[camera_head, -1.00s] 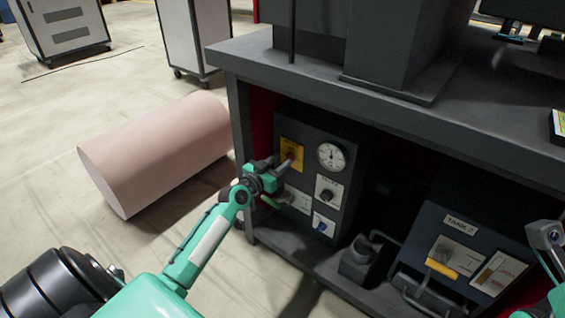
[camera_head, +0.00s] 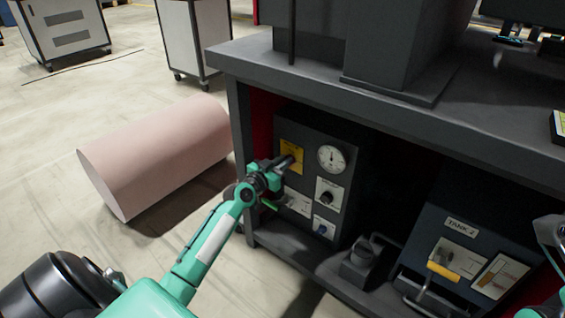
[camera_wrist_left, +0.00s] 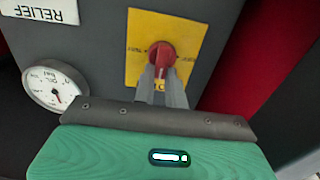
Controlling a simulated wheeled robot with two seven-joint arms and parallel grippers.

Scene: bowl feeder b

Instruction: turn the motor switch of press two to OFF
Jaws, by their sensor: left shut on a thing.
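The yellow plate (camera_head: 291,154) with the switch is at the upper left of the dark control panel under the bench. In the left wrist view the switch is a red knob (camera_wrist_left: 162,54) on that yellow plate (camera_wrist_left: 190,32); its markings are too small to read surely. My left gripper (camera_head: 285,163) is at the plate, and its two fingers (camera_wrist_left: 162,82) are closed on the red knob. The fingers hide part of the knob and the lettering below it. My right gripper (camera_head: 548,232) shows only partly at the right edge, away from the panel.
The tank (camera_head: 460,255) stands to the right. A pink cylinder (camera_head: 155,155) lies on the floor left.

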